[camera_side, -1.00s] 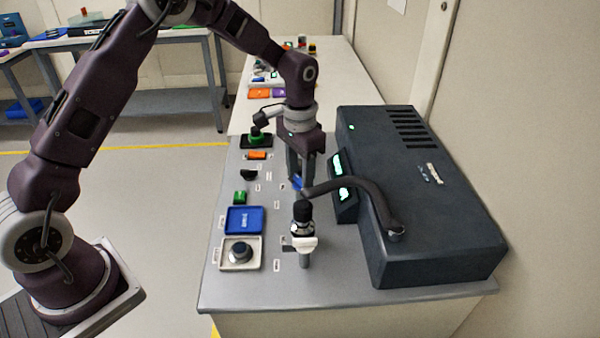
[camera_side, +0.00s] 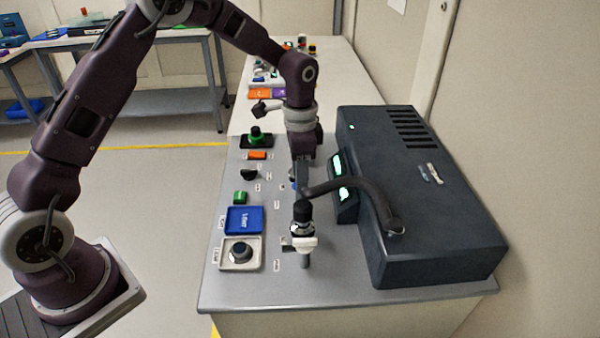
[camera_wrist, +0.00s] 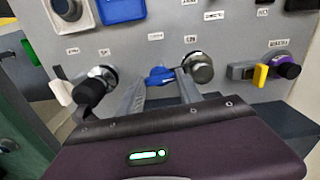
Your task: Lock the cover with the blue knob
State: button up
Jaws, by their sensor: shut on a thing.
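The blue knob (camera_wrist: 160,76) sits low on the grey bench panel, between the two fingertips of my gripper (camera_wrist: 162,84) in the wrist view. My gripper (camera_side: 298,184) points down and is shut on the knob. In the side view only a small bit of the blue knob (camera_side: 292,186) shows beside the fingers. I cannot tell which part is the cover that this knob locks, nor whether it is locked.
A black-topped knob with a white lever (camera_side: 303,230) stands in front of my gripper. A curved dark arm (camera_side: 365,190) from the dark machine (camera_side: 430,230) reaches close to the fingers.

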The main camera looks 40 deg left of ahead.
jog(key=shift+w+r, duration=0.1)
jog(key=o, duration=1.4)
notch_tip(320, 180, up, 6)
jog(key=shift+r, duration=0.5)
